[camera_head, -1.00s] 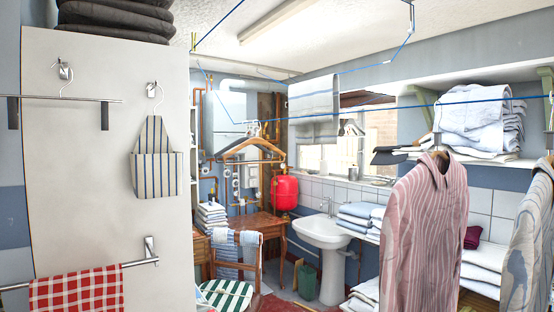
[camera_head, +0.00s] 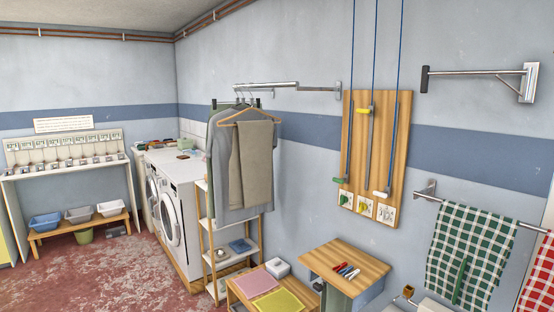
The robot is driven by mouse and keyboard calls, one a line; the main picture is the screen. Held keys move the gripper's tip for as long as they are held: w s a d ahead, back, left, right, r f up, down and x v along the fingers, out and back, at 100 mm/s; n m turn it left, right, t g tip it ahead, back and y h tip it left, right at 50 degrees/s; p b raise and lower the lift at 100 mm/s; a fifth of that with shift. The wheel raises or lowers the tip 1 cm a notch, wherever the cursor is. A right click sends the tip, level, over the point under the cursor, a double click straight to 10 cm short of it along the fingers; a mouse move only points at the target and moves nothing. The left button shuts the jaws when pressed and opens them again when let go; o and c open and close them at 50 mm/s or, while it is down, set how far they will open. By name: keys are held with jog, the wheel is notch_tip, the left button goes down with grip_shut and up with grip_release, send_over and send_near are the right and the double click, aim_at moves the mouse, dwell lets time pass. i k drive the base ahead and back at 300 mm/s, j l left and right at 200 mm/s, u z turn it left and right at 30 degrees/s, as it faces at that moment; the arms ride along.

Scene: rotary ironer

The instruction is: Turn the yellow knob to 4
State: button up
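A wooden board (camera_head: 352,135) hangs on the blue-grey wall, right of the middle in the head view. At its foot sit three small white dial plates in a row. The middle plate bears the yellow knob (camera_head: 365,207). The numbers and the yellow knob's setting are too small to read. A yellow handle (camera_head: 365,110) sits higher on the board, on a vertical rod. My gripper is not in view.
A small wooden table (camera_head: 345,258) with coloured pens stands below the board. A low bench (camera_head: 245,292) with folded cloths is to its left. Checked towels (camera_head: 470,245) hang at right. Hanging clothes (camera_head: 240,165) and washing machines (camera_head: 175,210) are further left. Red floor (camera_head: 85,275) lies open at left.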

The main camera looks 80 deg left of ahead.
aim_at(362, 206)
jog(key=u, duration=2.2)
jog(key=i+j+z, duration=0.35)
jog(key=i, duration=0.25)
jog(key=i+j+z, duration=0.35)
jog(key=i+j, duration=0.15)
jog(key=i+j+z, duration=0.35)
jog(key=j, duration=0.25)
jog(key=i+j, duration=0.15)
jog(key=l, duration=0.55)
jog(key=k+z, duration=0.05)
